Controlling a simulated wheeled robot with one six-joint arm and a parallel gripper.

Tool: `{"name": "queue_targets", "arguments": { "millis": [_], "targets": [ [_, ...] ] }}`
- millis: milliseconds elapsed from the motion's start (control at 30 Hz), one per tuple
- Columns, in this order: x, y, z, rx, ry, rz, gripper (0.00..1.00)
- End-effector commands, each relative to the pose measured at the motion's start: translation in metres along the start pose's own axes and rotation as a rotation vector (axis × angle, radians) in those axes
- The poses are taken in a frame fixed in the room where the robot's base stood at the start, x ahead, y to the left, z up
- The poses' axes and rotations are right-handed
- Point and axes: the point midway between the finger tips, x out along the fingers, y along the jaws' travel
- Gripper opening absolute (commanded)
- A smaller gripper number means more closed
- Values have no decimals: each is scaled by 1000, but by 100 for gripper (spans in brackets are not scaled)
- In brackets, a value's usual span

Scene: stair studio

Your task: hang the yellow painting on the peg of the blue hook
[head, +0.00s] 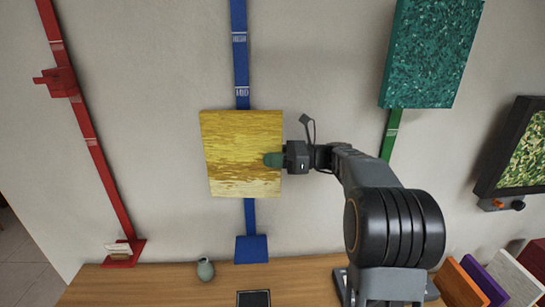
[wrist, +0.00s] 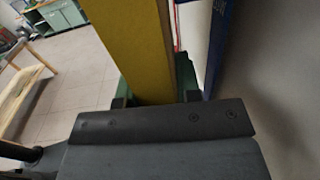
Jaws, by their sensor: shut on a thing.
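The yellow painting (head: 235,148) is in front of the blue strip on the wall in the head view. My gripper (head: 272,160) is shut on its right edge. In the wrist view, the painting's yellow side (wrist: 135,45) rises from between the green fingertips of my gripper (wrist: 155,92). The blue strip (head: 242,75) shows above and below the painting, with a blue block (head: 251,249) at its foot. The blue hook's peg is not visible; the painting covers that part of the strip. I cannot tell whether the painting touches the strip or peg.
A red strip (head: 95,150) with a red hook (head: 57,82) is at left. A teal painting (head: 430,50) hangs over a green strip (head: 391,135) at right. A dark-framed picture (head: 515,150) is farther right. A small vase (head: 205,269) stands on the wooden surface (head: 150,285) below.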

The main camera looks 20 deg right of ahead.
Motion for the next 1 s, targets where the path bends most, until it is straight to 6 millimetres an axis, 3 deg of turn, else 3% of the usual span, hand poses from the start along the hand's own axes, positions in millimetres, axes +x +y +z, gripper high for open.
{"name": "queue_targets", "arguments": {
  "millis": [267,300,567,867,1000],
  "targets": [
    [0,0,-3,0,-1,0,0],
    [0,0,-3,-1,-1,0,34],
    [0,0,-3,0,0,0,59],
    [-2,0,-4,1,0,-1,61],
    [-17,-1,-5,0,0,-3,61]
  ]
}}
